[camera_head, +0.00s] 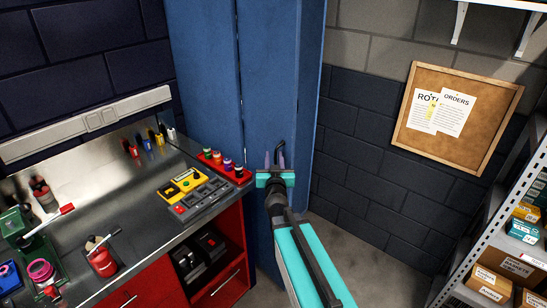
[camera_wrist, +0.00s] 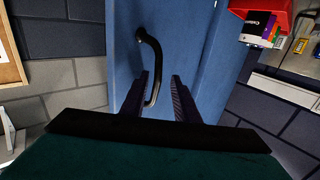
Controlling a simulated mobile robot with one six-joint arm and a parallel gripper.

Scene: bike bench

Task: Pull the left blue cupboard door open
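The tall blue cupboard (camera_head: 205,60) stands in the corner beyond the bench, with a vertical seam between its front panels. A black bent bar handle (camera_head: 282,148) sits on the panel right of that seam; whether this is the left door is not clear. The handle also shows in the wrist view (camera_wrist: 156,50). My gripper (camera_head: 273,160) is at the handle's height. In the wrist view my gripper (camera_wrist: 160,95) has its two dark fingers apart, with the handle's lower end appearing between them. Contact cannot be told. No door gap is clearly visible.
The workbench (camera_head: 110,205) is at the left, with a red tray (camera_head: 240,174) of small bottles on its corner near the cupboard. A shelf rack (camera_head: 470,230) with boxes stands at the right. Bare floor (camera_head: 365,245) lies between. A cork board (camera_head: 455,140) hangs on the wall.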

